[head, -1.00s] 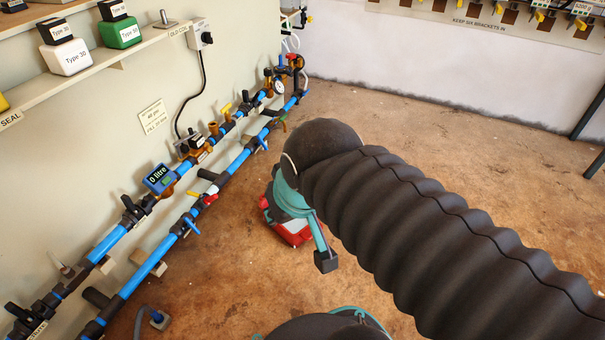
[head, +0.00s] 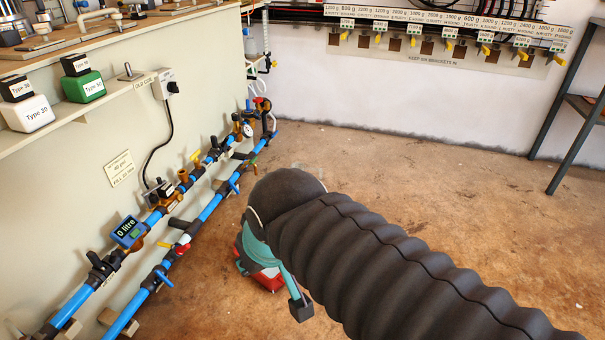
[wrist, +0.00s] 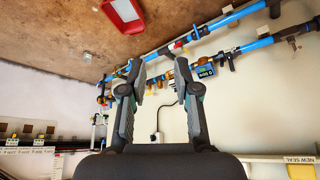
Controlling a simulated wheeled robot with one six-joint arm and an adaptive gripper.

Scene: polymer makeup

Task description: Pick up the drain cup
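I cannot pick out a drain cup for sure in either view. A red container with a pale inside (head: 268,278) sits on the floor, mostly hidden behind my arm in the head view. It also shows at the top of the wrist view (wrist: 122,12), cut by the edge. My gripper (wrist: 159,66) is open and empty, its two fingers apart, with the pipes and wall behind them.
Blue pipes (head: 212,207) with valves and a litre meter (head: 129,232) run along the left wall. A shelf above holds a white container (head: 27,112) and a green one (head: 84,86). A dark metal stand (head: 566,110) is at right. The brown floor (head: 430,190) is largely clear.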

